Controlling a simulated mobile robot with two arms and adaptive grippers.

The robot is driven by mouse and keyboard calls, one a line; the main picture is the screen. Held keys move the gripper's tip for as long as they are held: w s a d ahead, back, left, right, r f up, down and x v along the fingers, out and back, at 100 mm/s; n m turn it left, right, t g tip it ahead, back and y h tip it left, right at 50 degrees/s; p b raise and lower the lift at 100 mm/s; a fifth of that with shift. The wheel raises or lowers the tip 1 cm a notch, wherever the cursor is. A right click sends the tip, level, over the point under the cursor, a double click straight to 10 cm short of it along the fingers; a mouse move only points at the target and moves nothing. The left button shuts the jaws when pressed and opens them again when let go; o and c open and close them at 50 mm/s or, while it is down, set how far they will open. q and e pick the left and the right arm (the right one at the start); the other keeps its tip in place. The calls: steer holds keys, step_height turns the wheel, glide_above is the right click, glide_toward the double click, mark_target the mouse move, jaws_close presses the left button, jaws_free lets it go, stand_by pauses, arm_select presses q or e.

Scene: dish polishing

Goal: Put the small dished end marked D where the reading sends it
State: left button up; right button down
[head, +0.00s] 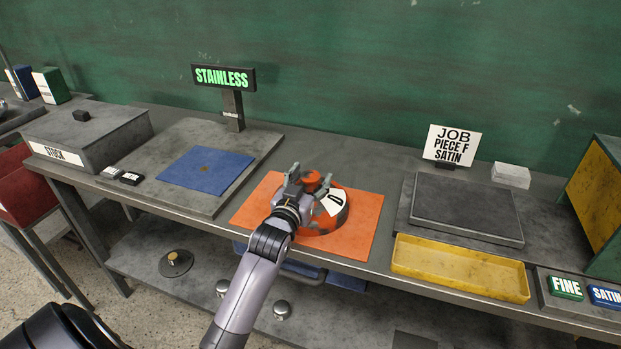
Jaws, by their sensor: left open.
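The small dished end marked D (334,206) sits on the orange mat (366,228) at the middle of the bench. It has a white label with a D and an orange-red knob on top. My left gripper (312,178) is open over it, with its fingers around or beside the knob; I cannot tell if they touch it. My gripper and arm hide the left part of the piece. A display (223,77) reads STAINLESS in green. A white card (452,144) reads JOB PIECE F SATIN. My right gripper is not in view.
A blue mat (206,168) lies left on a grey plate. A STOCK box (90,133) stands far left. A grey pad (466,208), a yellow tray (460,268), and FINE (566,287) and SATIN (605,295) buttons are right. A lower shelf holds knobbed pieces (176,262).

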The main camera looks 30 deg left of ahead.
arm_select(q)
steer(key=shift+s+r, duration=0.15)
steer(key=b+v, duration=0.1)
steer(key=v, duration=0.9)
steer(key=shift+s+d, duration=0.15)
steer(key=shift+s, duration=0.1)
steer(key=shift+s+d, duration=0.15)
steer(key=shift+s, duration=0.4)
